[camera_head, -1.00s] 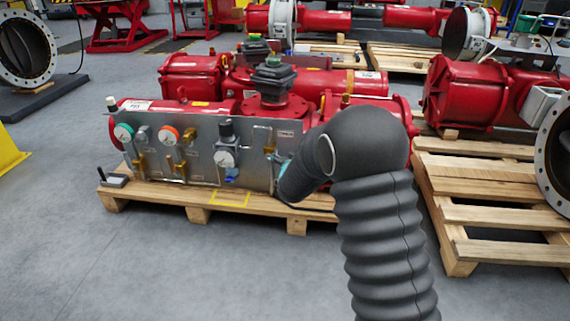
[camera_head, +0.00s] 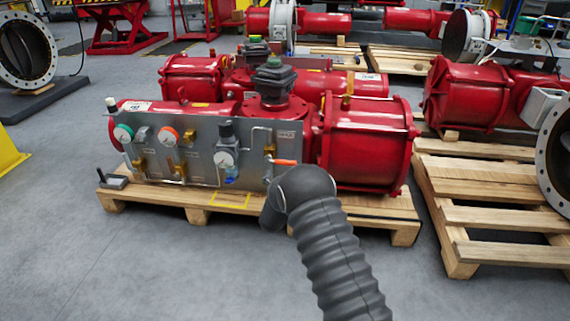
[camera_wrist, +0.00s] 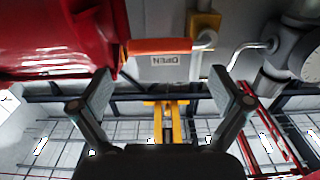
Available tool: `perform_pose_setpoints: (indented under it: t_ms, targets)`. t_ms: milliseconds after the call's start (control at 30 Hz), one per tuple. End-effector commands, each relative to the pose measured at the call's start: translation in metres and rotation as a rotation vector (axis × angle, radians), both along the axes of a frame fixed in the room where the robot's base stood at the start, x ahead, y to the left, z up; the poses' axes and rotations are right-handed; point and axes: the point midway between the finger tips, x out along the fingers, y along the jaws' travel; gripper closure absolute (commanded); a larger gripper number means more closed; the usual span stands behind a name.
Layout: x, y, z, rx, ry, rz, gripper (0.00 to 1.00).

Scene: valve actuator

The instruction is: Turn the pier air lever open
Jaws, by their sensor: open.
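An orange lever handle (camera_head: 285,162) sticks out level to the right from a brass valve near the right end of the grey panel (camera_head: 200,150). In the wrist view the orange handle (camera_wrist: 160,46) lies across the top middle, beside a label reading OPEN, seen upside down. The brass valve body (camera_wrist: 205,22) is at its right. My gripper (camera_wrist: 165,85) is open and empty, with one finger on each side below the handle in the picture, apart from it. In the head view my arm's dark end hides the gripper.
A red cylinder (camera_head: 365,150) stands right of the panel, also close on the left in the wrist view (camera_wrist: 60,35). A gauge (camera_wrist: 308,62) and pipe are at the right there. A wooden pallet (camera_head: 375,205) carries the actuator. Open floor lies in front.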

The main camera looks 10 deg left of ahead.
Motion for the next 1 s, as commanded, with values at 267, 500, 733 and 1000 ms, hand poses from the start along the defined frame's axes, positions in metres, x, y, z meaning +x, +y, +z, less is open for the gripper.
perform_pose_setpoints:
  t_ms: [267, 500, 733, 1000]
  targets:
    - [0.047, -0.002, 0.000, 0.002, -0.002, -0.001, 0.00]
    - [0.072, -0.003, 0.000, 0.001, 0.000, -0.001, 0.00]
    - [0.080, -0.003, 0.000, 0.000, 0.000, 0.000, 0.00]
    - [0.080, -0.003, 0.000, 0.000, 0.001, 0.001, 0.10]
